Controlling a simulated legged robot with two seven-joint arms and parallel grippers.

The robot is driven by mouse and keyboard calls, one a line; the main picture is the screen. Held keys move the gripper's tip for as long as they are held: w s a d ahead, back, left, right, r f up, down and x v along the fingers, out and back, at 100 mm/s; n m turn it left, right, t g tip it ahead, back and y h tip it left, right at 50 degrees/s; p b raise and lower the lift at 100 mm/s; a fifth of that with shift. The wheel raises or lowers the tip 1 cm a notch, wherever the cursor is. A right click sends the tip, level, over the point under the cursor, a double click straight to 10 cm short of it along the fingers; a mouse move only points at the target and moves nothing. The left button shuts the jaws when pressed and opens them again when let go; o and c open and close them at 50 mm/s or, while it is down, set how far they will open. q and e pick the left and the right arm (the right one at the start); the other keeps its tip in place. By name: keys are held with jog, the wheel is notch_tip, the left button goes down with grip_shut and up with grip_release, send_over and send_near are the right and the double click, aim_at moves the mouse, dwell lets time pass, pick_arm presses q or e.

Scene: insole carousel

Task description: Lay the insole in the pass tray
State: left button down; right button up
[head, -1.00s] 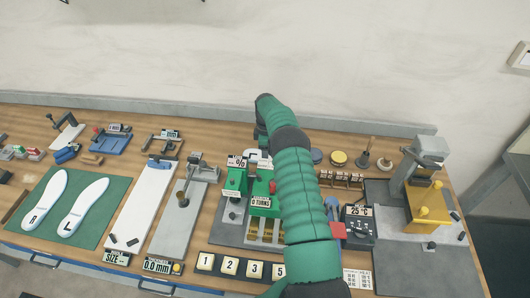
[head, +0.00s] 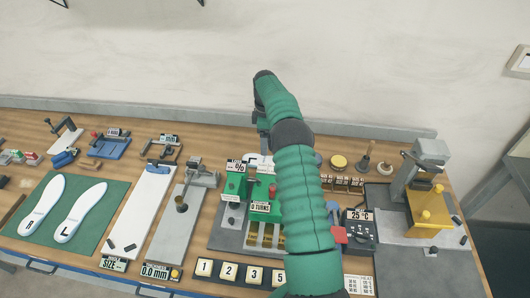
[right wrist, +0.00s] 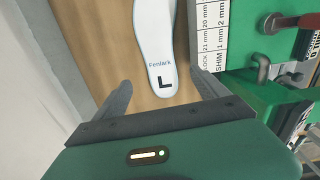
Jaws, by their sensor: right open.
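In the right wrist view, a white insole (right wrist: 159,45) marked "Fenlark" and "L" has its near end ahead of and between my fingertips. It appears to lie on the wooden bench, beside a green machine. My right gripper (right wrist: 163,90) is open, with a finger to each side of the insole's end and nothing gripped. In the head view the right arm hides much of what is near its hand. Two more white insoles, marked R (head: 42,205) and L (head: 80,212), lie on a green mat (head: 104,222). I cannot make out which thing is the pass tray. My left gripper is out of view.
The green machine (head: 236,183) stands left of my arm, with a white SHIM scale (right wrist: 212,35) close to the right finger. A yellow press (head: 428,205) and a 25 °C box (head: 358,228) stand right. Numbered tiles (head: 229,271) line the front. A wall is behind.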

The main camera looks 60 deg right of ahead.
jog(key=s+d+r+n+b, duration=0.1)
jog(key=s+r+n, duration=0.2)
jog(key=n, duration=1.5)
jog(key=s+d+r+n+b, duration=0.1)
jog(key=s+d+r+n, duration=0.15)
jog(key=n, duration=1.45)
jog(key=f, duration=1)
jog(key=shift+s+a, duration=0.2)
jog(key=shift+a, duration=0.1)
notch_tip(320, 180, down, 5)
jog(key=shift+s+d+r+p, duration=0.1)
jog(key=shift+s+r+p, duration=0.05)
jog(key=shift+p, duration=0.55)
jog(key=shift+f, duration=0.4)
